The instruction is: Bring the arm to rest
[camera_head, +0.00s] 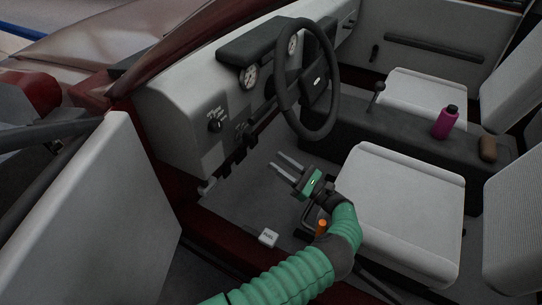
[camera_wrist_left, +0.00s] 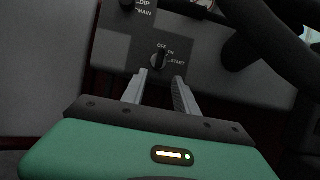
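My left gripper (camera_head: 277,161) reaches into the open car from the bottom of the head view on a green, ribbed arm (camera_head: 290,275). It hangs over the footwell, left of the driver's seat (camera_head: 400,205) and below the steering wheel (camera_head: 283,95). Its two grey fingers are apart with nothing between them. In the head view this knob (camera_head: 215,126) sits left of the steering wheel. My right gripper is not in view.
The open door (camera_head: 95,205) stands at the left. A small white labelled block (camera_head: 268,237) and an orange-topped piece (camera_head: 322,226) are low beside my arm. A magenta bottle (camera_head: 444,124) and a brown object (camera_head: 488,149) stand on the centre console (camera_head: 410,125).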

